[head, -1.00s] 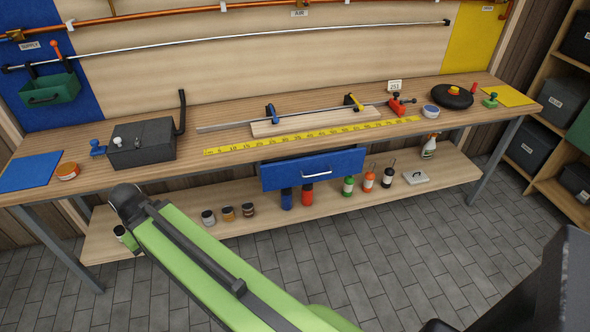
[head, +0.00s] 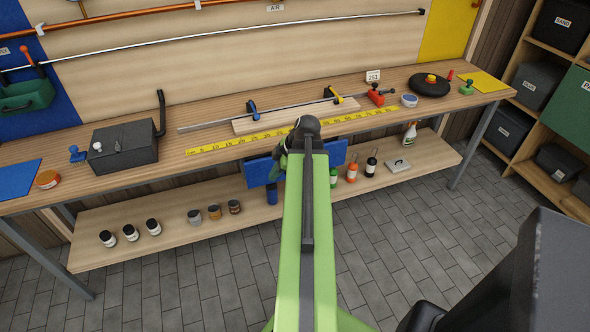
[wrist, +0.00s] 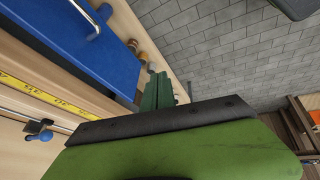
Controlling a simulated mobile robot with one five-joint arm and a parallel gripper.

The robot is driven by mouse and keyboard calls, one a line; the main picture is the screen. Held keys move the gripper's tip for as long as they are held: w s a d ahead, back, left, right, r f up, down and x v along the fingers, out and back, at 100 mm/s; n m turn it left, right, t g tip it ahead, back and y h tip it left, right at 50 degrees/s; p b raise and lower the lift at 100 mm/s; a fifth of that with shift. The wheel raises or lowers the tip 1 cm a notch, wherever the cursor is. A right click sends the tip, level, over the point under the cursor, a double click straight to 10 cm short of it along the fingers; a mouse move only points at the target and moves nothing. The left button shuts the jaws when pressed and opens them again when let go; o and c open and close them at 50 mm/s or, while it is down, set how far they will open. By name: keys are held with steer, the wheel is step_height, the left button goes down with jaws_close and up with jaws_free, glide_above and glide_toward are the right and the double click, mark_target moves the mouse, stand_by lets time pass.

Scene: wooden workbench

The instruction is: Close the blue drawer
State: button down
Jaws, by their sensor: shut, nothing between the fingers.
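The blue drawer (head: 259,172) hangs under the front edge of the workbench, its middle covered by my arm in the head view. It also shows in the wrist view (wrist: 85,45) at the upper left, with its pale bar handle (wrist: 88,18). Its front appears to stand out from the bench edge; how far is hard to tell. My gripper (wrist: 158,92) shows in the wrist view as green fingers close together, shut and empty, beside the drawer. I see no clear contact. In the head view my arm mostly hides the gripper.
A yellow measuring tape (head: 230,139) and a clamped board (head: 285,119) lie on the bench (head: 180,165) above the drawer. Jars (head: 214,212) and bottles (head: 352,168) stand on the lower shelf (head: 180,235). The tiled floor (head: 420,230) in front is clear.

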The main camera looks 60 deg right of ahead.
steer(key=s+d+r+n+t+h, duration=0.1)
steer(key=s+d+r+n+t, duration=0.1)
steer(key=s+d, duration=0.75)
steer(key=w+d+b+x, duration=0.1)
steer(key=d+b+x, duration=0.1)
steer(key=b+x, duration=0.6)
steer(key=shift+w+b+x, duration=0.3)
steer(key=shift+b+x, duration=0.1)
steer(key=shift+x, duration=1.6)
steer(key=shift+r, duration=0.25)
steer(key=w+d, duration=0.1)
steer(key=w, duration=0.1)
steer(key=w+d, duration=0.1)
steer(key=d, duration=0.1)
steer(key=shift+w, duration=0.4)
